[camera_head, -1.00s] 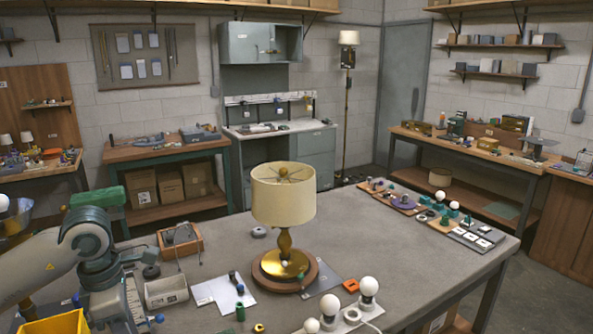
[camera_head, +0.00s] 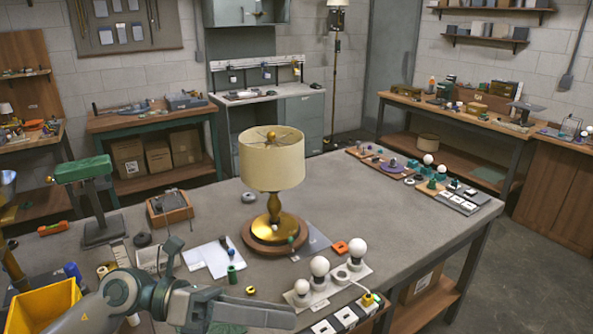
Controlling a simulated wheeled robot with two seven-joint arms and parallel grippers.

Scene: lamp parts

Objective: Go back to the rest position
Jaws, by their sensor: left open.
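The assembled lamp (camera_head: 272,190) stands upright on the table, with a cream shade, a brass stem and a round wooden base. My left gripper (camera_head: 235,302) is low in the head view, over the near side of the table. It is open, with nothing seen between its jaws, and clear of the lamp. My left arm comes in from the lower left. My right gripper is not in view.
A yellow bin (camera_head: 42,308) and a green-topped stand (camera_head: 85,180) are at the left. A strip with white bulbs (camera_head: 320,266) lies right of my gripper. A wooden tray (camera_head: 170,208) sits behind. The tabletop (camera_head: 400,235) right of the lamp is clear.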

